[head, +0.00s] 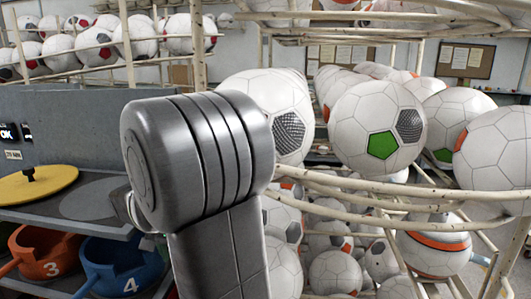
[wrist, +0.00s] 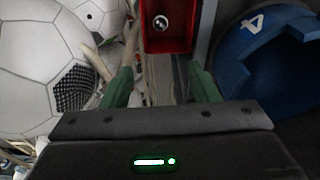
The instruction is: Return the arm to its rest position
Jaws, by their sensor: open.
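My arm (head: 225,245) rises in front of the head camera, bent at a thick grey joint. My gripper is hidden behind it in the head view. In the wrist view my gripper (wrist: 161,84) shows two green fingers spread apart, with nothing held between them. Below the gap are a dark shelf edge and a narrow strip of background. A white ball (wrist: 35,65) lies to the left of the fingers, and a blue holder marked 4 (wrist: 262,62) is to the right.
A rack of white balls (head: 378,115) with pale rails (head: 400,203) fills the right. At left are a yellow disc (head: 38,185), an orange holder marked 3 (head: 45,250) and the blue holder (head: 125,267). A red box (wrist: 167,44) holds a small shiny round piece.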

